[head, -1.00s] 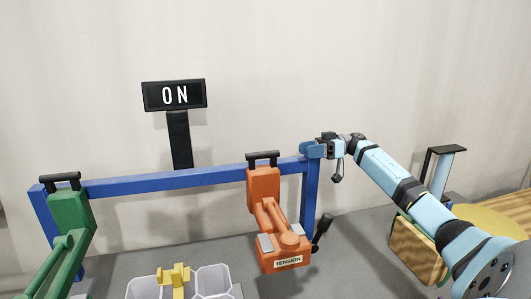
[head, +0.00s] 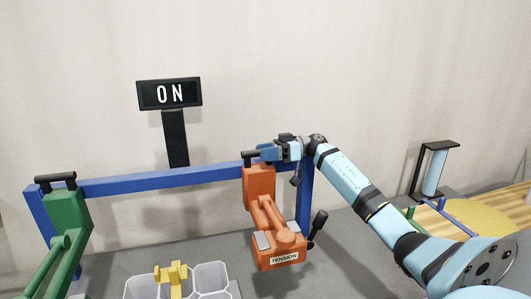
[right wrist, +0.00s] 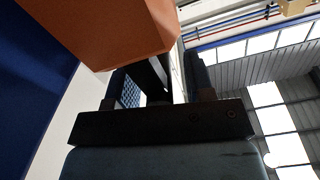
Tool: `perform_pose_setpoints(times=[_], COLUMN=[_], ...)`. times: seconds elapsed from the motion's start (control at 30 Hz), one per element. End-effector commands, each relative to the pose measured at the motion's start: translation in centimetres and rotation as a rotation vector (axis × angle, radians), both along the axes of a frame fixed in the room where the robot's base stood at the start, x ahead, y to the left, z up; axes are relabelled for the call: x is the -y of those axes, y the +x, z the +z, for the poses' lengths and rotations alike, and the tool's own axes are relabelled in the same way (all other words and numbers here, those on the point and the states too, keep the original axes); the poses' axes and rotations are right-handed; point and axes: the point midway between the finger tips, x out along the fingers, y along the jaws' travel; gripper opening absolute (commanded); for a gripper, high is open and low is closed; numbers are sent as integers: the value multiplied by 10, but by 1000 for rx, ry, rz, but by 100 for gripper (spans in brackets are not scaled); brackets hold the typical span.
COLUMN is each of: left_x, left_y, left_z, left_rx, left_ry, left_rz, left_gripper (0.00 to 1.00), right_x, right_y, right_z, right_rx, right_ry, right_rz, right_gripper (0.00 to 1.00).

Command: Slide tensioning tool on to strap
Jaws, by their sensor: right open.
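The orange tensioning tool (head: 259,186), labelled TENSION, hangs from the blue rail (head: 150,180) and has a black lever at its lower right. It also shows in the right wrist view (right wrist: 100,30). My right gripper (head: 263,152) is open at the black handle on top of the tool. In the right wrist view, a black bar that looks like this handle (right wrist: 156,75) lies between the open fingers (right wrist: 161,84); I cannot tell whether they touch it. I cannot make out the strap. My left gripper is out of view.
A green tool (head: 68,215) hangs at the rail's left end. Whitish bins with a yellow piece (head: 171,275) stand at the front. A black stand with a light-blue cylinder (head: 434,172) is at the right.

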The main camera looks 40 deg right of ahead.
Motion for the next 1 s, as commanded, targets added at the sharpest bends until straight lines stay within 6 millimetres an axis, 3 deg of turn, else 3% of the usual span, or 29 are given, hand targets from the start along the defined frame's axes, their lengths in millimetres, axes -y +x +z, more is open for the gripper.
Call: perform_pose_setpoints(times=[0.03,0.2,0.27,0.47,0.63,1.0], left_x=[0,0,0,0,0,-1], left_y=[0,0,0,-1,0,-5], left_z=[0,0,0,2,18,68], left_rx=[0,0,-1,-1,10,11], left_ry=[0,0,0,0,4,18], left_rz=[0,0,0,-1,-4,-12], left_gripper=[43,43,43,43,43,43], right_x=[0,0,0,-2,-18,-103], right_y=[0,0,0,1,10,56], right_z=[0,0,0,1,6,8], right_rx=[0,0,0,0,-2,-1], right_ry=[0,0,0,0,1,2], right_rz=[0,0,0,1,1,4], right_gripper=[48,9,0,0,0,0])
